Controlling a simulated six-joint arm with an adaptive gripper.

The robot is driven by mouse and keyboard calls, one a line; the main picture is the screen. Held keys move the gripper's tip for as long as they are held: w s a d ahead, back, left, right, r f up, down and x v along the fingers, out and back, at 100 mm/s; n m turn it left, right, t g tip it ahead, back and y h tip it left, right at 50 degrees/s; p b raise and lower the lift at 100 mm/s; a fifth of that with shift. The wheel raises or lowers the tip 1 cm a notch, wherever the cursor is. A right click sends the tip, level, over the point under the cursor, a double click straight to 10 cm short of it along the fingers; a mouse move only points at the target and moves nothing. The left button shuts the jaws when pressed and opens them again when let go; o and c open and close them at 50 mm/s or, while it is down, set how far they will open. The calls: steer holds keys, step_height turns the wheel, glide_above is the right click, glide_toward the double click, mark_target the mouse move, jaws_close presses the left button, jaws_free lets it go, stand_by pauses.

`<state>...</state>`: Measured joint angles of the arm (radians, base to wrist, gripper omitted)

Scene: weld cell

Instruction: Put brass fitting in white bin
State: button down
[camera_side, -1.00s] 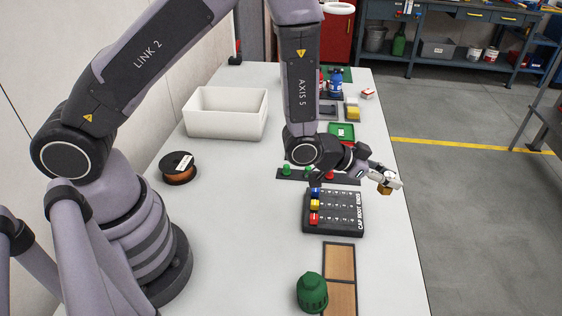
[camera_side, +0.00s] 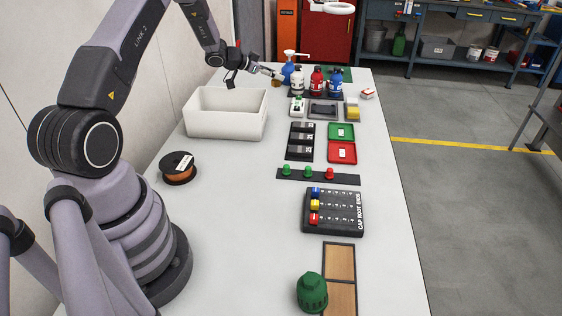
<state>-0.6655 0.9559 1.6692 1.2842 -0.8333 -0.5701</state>
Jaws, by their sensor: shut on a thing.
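The white bin (camera_side: 226,123) stands open on the left side of the table, toward the back. My gripper (camera_side: 276,76) is beyond the bin and to its right, near the table's far end. It is shut on the small brass fitting (camera_side: 276,83), which shows just below the fingertips. The fitting is small in the picture, and its height above the table cannot be told.
Several bottles (camera_side: 317,80) stand just right of my gripper. A wire spool (camera_side: 179,167) lies in front of the bin. A button strip (camera_side: 318,175), a black cap board (camera_side: 333,211) and a green jar (camera_side: 312,292) line the table's right side.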

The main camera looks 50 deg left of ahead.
steer(key=s+a+n+y, duration=0.1)
steer(key=s+a, duration=0.4)
steer(key=a, duration=0.5)
step_height(320, 180, down, 12)
steer(key=shift+r, duration=0.2)
steer(key=shift+f, duration=2.05)
steer(key=c, duration=0.9)
jaws_free()
steer(key=shift+f, duration=0.15)
steer(key=shift+c, duration=0.2)
